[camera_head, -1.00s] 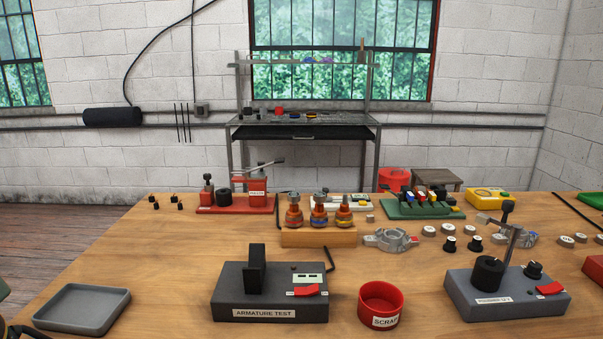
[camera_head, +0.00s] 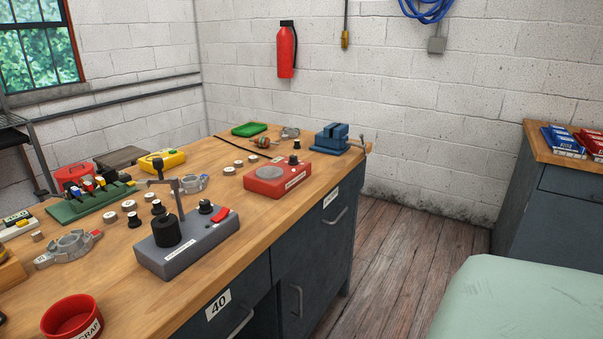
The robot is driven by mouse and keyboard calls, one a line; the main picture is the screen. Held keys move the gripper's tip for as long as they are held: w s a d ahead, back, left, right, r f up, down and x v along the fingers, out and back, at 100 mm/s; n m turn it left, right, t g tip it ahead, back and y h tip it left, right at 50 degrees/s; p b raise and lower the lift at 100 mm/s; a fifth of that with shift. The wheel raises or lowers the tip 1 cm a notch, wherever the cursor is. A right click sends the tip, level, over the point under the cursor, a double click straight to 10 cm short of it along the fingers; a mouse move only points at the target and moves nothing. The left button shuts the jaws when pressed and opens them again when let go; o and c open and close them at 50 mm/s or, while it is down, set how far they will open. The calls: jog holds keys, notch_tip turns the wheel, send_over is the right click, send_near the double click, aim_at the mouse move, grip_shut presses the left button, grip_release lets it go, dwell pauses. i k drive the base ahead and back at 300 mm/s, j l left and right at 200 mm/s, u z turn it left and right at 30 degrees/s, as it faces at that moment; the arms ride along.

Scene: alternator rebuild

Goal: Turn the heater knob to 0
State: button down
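A red box (camera_head: 277,179) with a round grey plate (camera_head: 269,172) on top stands near the right end of the wooden bench. A small black knob (camera_head: 294,160) sits on its top behind the plate. Its front label is too small to read. The grey box (camera_head: 188,244) to its left has a black cylinder, an upright post, a red switch and another black knob (camera_head: 205,207). I cannot tell from the labels which box is the heater, and neither knob's setting can be read. My gripper is not in view.
A blue vise (camera_head: 338,139) stands at the bench's right end (camera_head: 345,165). Several grey rings and black knobs lie left of the red box. A red scrap bin (camera_head: 72,316) is at lower left. Wooden floor (camera_head: 400,230) is clear between the bench and a right-hand cabinet (camera_head: 560,210).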

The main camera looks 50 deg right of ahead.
aim_at(293, 161)
jog(key=z, duration=1.4)
